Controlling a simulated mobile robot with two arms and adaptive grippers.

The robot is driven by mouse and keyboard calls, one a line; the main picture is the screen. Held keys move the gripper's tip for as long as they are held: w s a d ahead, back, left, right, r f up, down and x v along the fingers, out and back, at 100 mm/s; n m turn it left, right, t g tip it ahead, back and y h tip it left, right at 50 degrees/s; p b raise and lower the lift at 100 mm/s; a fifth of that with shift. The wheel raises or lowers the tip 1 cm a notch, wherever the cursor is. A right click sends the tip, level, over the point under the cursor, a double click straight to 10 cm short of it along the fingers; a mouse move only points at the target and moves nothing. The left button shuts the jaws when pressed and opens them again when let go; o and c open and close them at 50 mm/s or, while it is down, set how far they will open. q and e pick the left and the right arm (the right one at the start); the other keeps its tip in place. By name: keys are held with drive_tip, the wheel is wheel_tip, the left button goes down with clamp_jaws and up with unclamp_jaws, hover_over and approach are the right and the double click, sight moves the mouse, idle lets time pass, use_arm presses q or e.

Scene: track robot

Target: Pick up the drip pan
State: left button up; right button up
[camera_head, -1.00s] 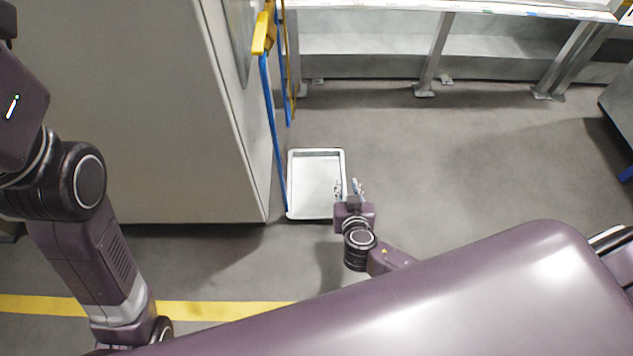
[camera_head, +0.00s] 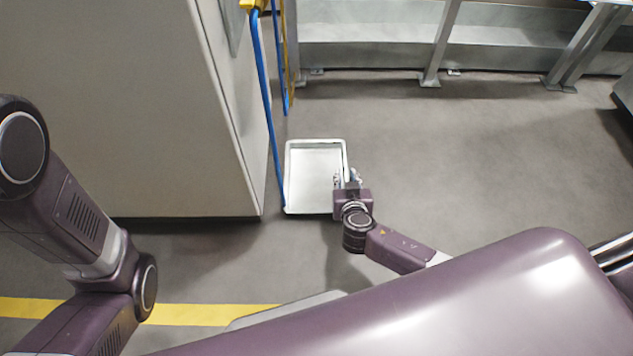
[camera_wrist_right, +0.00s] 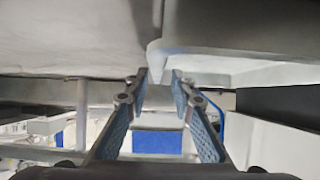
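The drip pan (camera_head: 315,178) is a shallow, pale grey rectangular tray in the head view. It lies on the floor just right of the large cabinet. My right gripper (camera_head: 346,176) is at the pan's near right side, its two fingers around the right rim. In the right wrist view the gripper (camera_wrist_right: 159,77) has its blue-padded fingers apart, with a pale edge of the pan (camera_wrist_right: 158,50) at the gap between the tips. I see no clear contact. My left arm enters at the left, but its gripper is outside the picture.
A tall grey cabinet (camera_head: 130,110) stands close left of the pan. A blue rail (camera_head: 268,110) comes down beside the pan's left edge. Metal racking (camera_head: 437,50) stands at the back. The floor to the right is clear. A yellow line (camera_head: 195,314) crosses the near floor.

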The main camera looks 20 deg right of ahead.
drive_tip(key=shift+b+x, duration=0.45)
drive_tip(key=shift+x, duration=0.8)
drive_tip(key=shift+c, duration=0.5)
drive_tip(key=shift+s, duration=0.1)
clamp_jaws()
